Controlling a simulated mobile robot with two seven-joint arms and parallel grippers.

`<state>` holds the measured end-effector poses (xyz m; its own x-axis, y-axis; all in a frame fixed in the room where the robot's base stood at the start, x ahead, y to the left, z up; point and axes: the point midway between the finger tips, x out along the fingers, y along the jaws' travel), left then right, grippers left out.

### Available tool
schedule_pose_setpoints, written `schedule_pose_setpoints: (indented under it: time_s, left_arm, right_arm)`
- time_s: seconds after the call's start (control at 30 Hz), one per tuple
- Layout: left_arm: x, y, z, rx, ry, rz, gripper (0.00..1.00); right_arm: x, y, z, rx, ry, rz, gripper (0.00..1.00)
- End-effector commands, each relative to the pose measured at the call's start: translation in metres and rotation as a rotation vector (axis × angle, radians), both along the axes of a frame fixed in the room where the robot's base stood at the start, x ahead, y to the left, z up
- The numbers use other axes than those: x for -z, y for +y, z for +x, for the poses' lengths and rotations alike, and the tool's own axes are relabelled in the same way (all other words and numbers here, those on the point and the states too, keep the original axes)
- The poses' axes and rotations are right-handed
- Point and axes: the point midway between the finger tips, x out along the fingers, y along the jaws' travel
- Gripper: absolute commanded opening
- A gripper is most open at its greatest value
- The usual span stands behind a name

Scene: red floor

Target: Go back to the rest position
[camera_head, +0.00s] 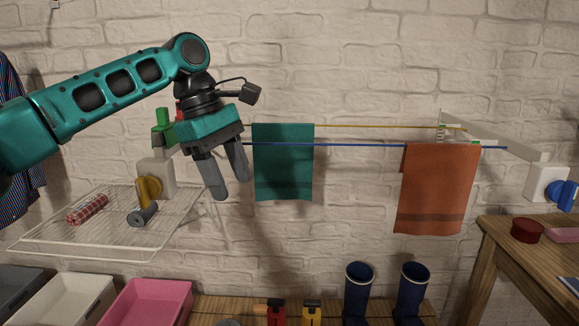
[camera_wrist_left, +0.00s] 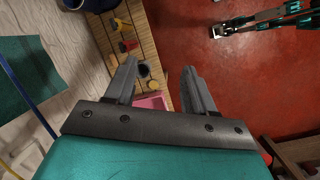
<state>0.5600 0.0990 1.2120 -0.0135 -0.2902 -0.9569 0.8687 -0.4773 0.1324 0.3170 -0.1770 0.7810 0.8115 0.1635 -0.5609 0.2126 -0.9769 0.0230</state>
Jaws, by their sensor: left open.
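My left arm comes in from the left in the head view, and its gripper (camera_head: 232,190) hangs with the fingers pointing down. The fingers are apart and nothing is between them. The gripper is left of the teal towel (camera_head: 283,162), in front of the wall. In the left wrist view the open fingers (camera_wrist_left: 160,80) also show empty, above the bench and the red floor. My right gripper is not in the head view; a dark gripper and teal arm parts (camera_wrist_left: 222,30) show at the top of the left wrist view, small and partly cut off.
A wire rack (camera_head: 110,240) with rolled items is at left. Below are a pink bin (camera_head: 148,302), a low bench (camera_head: 205,310) and blue boots (camera_head: 358,295). A wooden table (camera_head: 505,250) is at right.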

Motion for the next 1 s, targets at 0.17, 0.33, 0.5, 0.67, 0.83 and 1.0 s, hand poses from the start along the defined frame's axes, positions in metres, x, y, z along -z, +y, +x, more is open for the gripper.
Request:
schedule_pose_setpoints:
  time_s: [0.17, 0.33, 0.5, 0.67, 0.83, 1.0]
  left_arm:
    - [0.102, -0.041, 0.003, 0.228, -0.086, -0.069, 0.54]
    - [0.179, -0.076, -0.007, 0.409, -0.216, -0.157, 0.54]
    - [0.242, -0.105, -0.025, 0.541, -0.376, -0.244, 0.54]
    - [0.288, -0.120, -0.044, 0.620, -0.551, -0.293, 0.54]
    - [0.328, -0.121, -0.066, 0.659, -0.745, -0.286, 0.54]
    - [0.363, -0.102, -0.090, 0.678, -0.925, -0.196, 0.54]
  right_arm:
    - [0.001, 0.000, -0.002, 0.000, 0.004, 0.001, 0.43]
    - [0.001, 0.000, -0.002, 0.000, 0.005, 0.000, 0.43]
    - [0.002, 0.000, -0.003, 0.000, 0.007, 0.000, 0.43]
    - [0.002, 0.000, -0.003, 0.000, 0.007, 0.000, 0.43]
    - [0.002, 0.000, -0.003, 0.000, 0.008, 0.000, 0.43]
    - [0.002, 0.000, -0.004, 0.000, 0.008, 0.000, 0.43]
